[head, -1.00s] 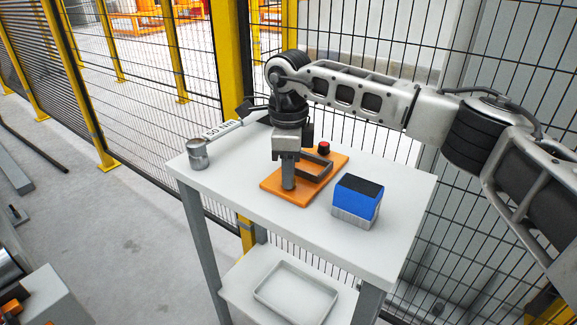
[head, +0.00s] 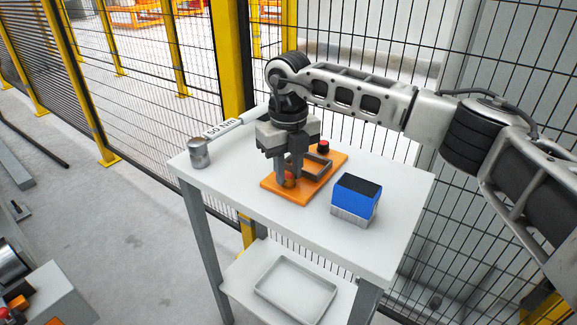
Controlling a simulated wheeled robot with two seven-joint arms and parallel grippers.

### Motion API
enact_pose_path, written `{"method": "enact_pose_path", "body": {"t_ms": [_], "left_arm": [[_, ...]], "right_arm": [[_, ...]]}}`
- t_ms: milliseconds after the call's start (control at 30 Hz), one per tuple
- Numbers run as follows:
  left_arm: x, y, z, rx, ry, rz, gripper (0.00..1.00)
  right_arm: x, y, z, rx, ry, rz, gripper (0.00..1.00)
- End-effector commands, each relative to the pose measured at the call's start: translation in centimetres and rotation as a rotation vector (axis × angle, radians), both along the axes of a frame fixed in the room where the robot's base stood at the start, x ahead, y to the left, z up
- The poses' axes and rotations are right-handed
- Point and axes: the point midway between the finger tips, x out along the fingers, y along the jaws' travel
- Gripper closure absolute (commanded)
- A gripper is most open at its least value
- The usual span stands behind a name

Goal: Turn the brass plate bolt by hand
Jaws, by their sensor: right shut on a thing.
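The orange plate (head: 318,184) lies flat on the grey-white table. The brass bolt (head: 289,182) stands near the plate's front left end, and only a small part of its head shows. My right gripper (head: 288,176) points straight down over the bolt, with one finger on each side. It is shut on the bolt, and its fingers hide most of it. A dark grey bracket-shaped handle (head: 323,166) stands on the plate to the right of the fingers. My left gripper is not in view.
A red-topped black knob (head: 323,146) sits behind the handle. A blue and grey block (head: 356,198) stands to the right. A metal cup (head: 199,153) and a "50 Nm" tool (head: 222,129) lie at the left. An empty tray (head: 295,289) is on the lower shelf. Fencing (head: 390,150) stands behind.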

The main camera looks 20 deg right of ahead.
Motion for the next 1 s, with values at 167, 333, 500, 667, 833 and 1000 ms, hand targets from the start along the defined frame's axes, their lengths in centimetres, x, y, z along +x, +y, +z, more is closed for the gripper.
{"method": "enact_pose_path", "body": {"t_ms": [167,333,500,667,833,1000], "left_arm": [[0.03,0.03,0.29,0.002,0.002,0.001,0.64],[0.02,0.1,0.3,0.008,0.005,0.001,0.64],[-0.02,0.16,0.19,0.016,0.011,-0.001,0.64],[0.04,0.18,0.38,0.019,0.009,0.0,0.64],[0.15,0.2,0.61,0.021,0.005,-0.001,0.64],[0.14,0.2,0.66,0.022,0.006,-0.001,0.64]], "right_arm": [[0.32,-0.11,0.73,0.002,-0.014,-0.171,0.98],[0.3,-0.1,0.71,0.004,-0.012,-0.333,0.98],[0.31,-0.08,0.73,0.004,-0.012,-0.485,0.99],[0.32,-0.07,0.74,0.004,-0.012,-0.609,0.99],[0.32,-0.07,0.71,0.004,-0.012,-0.712,0.99],[0.31,-0.05,0.68,0.005,-0.012,-0.778,0.99]]}}
